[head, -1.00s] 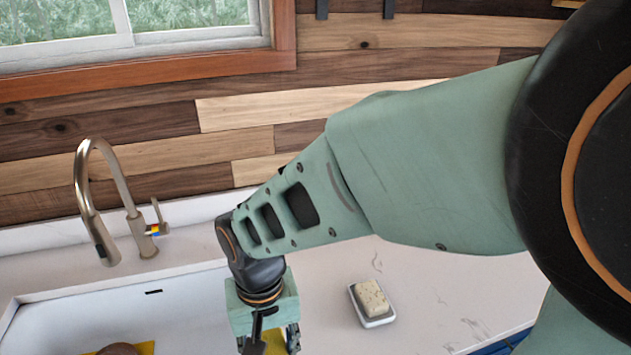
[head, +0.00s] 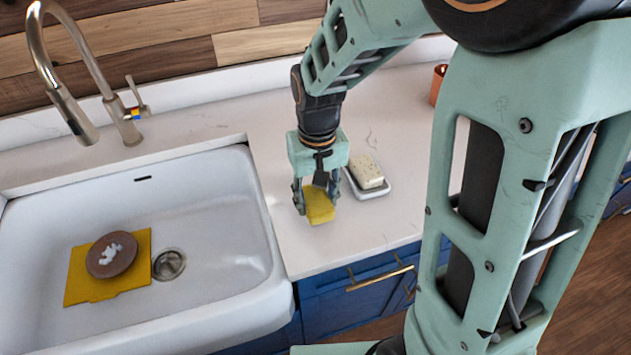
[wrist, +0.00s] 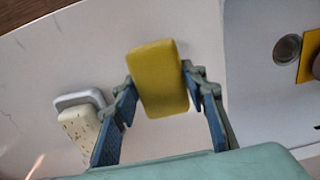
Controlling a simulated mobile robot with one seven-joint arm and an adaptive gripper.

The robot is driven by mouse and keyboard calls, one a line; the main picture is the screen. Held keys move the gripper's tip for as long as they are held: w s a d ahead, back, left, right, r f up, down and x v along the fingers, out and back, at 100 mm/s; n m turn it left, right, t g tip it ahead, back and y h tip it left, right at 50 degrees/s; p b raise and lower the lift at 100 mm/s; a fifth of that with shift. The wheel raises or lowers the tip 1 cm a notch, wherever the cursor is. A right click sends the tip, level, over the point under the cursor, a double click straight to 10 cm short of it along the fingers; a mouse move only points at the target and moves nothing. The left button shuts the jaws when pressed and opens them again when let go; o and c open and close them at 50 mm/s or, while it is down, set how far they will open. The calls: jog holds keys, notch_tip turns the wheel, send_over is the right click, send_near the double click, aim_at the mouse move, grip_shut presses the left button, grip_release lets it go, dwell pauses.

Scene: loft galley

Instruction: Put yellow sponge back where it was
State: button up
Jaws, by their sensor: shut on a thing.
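The yellow sponge (head: 320,206) is between the fingers of my gripper (head: 317,196), at the white counter just right of the sink. In the wrist view the sponge (wrist: 158,78) sits between the two fingertips of my gripper (wrist: 160,85), which is shut on it. The sponge is close to the counter top; I cannot tell whether it touches. Part of it is hidden by the fingers in the head view.
A dish with a speckled bar (head: 366,171) stands just right of my gripper. A faucet (head: 130,125) stands behind. Counter in front of the sponge is clear.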

aim_at(317, 208)
jog(key=shift+w+f+b, duration=0.1)
jog(key=shift+f+b, duration=0.9)
jog(key=shift+f, duration=0.65)
jog(key=shift+f, duration=0.2)
jog(key=o, duration=1.1)
jog(key=shift+r, duration=0.1)
notch_tip(317, 208, up, 12)
jog(key=shift+d+r+p, duration=0.1)
jog(key=shift+r+p, duration=0.05)
jog(key=shift+p, duration=0.15)
